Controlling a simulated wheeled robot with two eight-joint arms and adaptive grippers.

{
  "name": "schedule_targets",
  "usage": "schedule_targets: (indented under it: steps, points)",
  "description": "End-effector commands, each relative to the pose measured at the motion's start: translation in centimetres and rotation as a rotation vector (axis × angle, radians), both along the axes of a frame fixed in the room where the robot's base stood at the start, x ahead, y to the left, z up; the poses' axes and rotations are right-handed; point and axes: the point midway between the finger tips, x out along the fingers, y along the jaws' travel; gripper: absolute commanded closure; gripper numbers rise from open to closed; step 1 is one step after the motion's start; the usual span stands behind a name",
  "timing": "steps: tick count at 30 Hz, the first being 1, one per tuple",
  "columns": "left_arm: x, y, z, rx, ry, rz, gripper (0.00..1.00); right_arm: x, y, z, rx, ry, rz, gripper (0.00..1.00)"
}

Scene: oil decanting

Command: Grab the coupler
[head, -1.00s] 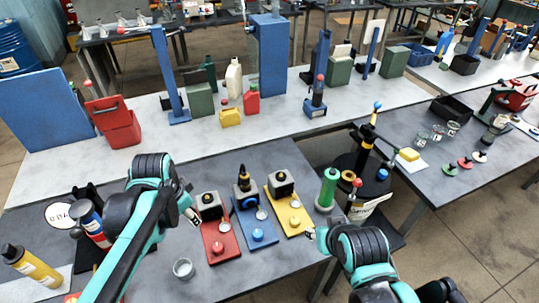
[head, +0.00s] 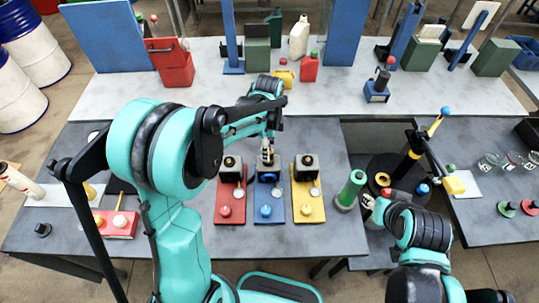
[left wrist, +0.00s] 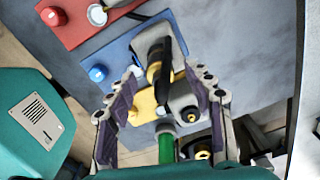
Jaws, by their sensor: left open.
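Three stations with dark blocks stand on the near table: a red plate (head: 230,216), a blue plate (head: 268,217) and a yellow plate (head: 307,217). What looks like the coupler, a brass and black fitting (left wrist: 156,64), shows in the left wrist view at the blue station, between the fingertips. My left gripper (head: 267,157) is open above the blue station's block and mostly covers the fitting in the head view. Its spread fingers also show in the left wrist view (left wrist: 166,84); contact is unclear. My right gripper (head: 376,207) is beside the green cylinder (head: 351,188); its jaws are unclear.
A black drum (head: 400,172) with a tall brass-and-black pump stands right of the stations. A white counter (head: 215,90) behind holds a red can (head: 310,67) and boxes. A red block (head: 116,224) lies left.

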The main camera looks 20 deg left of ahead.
Motion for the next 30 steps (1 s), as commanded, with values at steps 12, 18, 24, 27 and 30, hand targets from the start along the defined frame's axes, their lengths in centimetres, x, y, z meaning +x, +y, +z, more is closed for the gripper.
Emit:
schedule_targets:
  steps: [12, 18, 24, 27, 30]
  points:
    - [0.04, 0.05, -1.75, 0.000, 0.000, 0.001, 0.53, 0.01, 0.00, -0.30, 0.000, 0.000, 0.000, 0.60]
    - [0.04, 0.05, -1.74, 0.000, -0.001, 0.001, 1.00, 0.01, 0.00, -0.31, 0.000, 0.000, 0.000, 0.60]
    - [0.03, 0.05, -1.73, 0.000, -0.001, 0.001, 1.00, 0.01, 0.00, -0.31, 0.000, 0.000, 0.000, 0.60]
    - [0.03, 0.05, -1.65, 0.000, -0.001, 0.001, 1.00, 0.01, 0.00, -0.29, 0.000, 0.000, 0.000, 0.60]
    - [0.01, 0.05, -1.22, 0.000, -0.001, 0.001, 1.00, 0.01, 0.00, -0.17, 0.000, 0.000, 0.000, 0.60]
